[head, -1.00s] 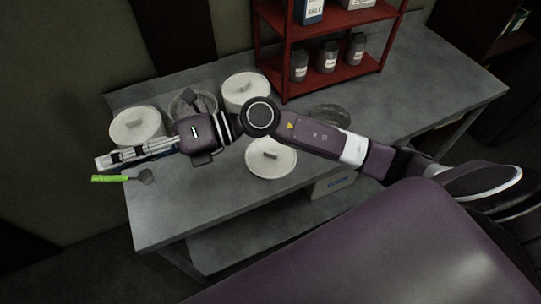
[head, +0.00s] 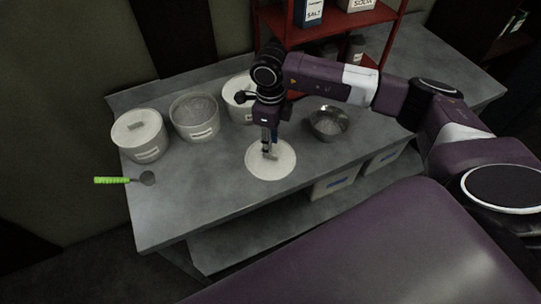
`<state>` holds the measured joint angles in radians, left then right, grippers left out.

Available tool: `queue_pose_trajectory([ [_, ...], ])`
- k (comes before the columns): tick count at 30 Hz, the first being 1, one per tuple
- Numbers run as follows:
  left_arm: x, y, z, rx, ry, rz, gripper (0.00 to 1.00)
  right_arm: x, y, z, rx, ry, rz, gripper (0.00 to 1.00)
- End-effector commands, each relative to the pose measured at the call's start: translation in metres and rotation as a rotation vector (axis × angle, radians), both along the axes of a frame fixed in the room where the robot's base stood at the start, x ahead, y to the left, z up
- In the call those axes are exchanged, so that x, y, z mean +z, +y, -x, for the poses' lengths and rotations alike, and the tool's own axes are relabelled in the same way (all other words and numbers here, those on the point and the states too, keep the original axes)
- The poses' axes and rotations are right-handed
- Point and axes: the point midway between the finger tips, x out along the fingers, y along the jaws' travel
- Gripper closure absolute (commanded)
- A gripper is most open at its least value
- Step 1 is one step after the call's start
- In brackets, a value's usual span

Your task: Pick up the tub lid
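The round white tub lid (head: 270,172) lies flat on the grey table near its front edge, with a raised handle bar across its middle. My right gripper (head: 268,153) points down over the lid, with its fingertips at the handle. It hides part of the handle, and I cannot tell whether the fingers are closed on it. An open tub (head: 194,120) filled with pale grainy contents stands behind and left of the lid. My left gripper is not in view.
A lidded tub (head: 142,137) stands at the left, and another tub (head: 236,106) is partly behind my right arm. A metal bowl (head: 328,123) sits to the right. A green-handled scoop (head: 112,180) is at the left edge. A red shelf (head: 385,35) stands behind.

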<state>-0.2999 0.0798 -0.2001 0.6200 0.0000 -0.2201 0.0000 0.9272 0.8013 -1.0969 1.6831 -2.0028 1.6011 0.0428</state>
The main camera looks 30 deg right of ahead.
Motion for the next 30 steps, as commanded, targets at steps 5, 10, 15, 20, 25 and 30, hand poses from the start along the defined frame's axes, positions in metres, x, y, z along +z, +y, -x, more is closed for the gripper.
queue_pose_trajectory([
  [5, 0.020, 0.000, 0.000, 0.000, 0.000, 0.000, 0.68, -0.024, 0.001, 0.003, 0.000, 0.006, 0.000, 0.71],
  [10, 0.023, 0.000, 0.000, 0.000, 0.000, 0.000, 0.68, -0.042, 0.001, 0.002, 0.000, 0.001, -0.002, 0.71],
  [15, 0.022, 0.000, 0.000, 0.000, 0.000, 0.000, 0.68, -0.044, 0.001, 0.002, 0.000, -0.001, -0.002, 0.71],
  [20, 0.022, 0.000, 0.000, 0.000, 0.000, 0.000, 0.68, -0.044, 0.001, 0.002, 0.001, 0.000, -0.003, 0.82],
  [25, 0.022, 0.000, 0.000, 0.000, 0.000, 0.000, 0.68, -0.044, 0.001, 0.002, 0.001, 0.000, -0.003, 1.00],
  [30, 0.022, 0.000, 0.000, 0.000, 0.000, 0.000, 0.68, -0.043, 0.001, 0.002, 0.001, 0.000, -0.003, 1.00],
])
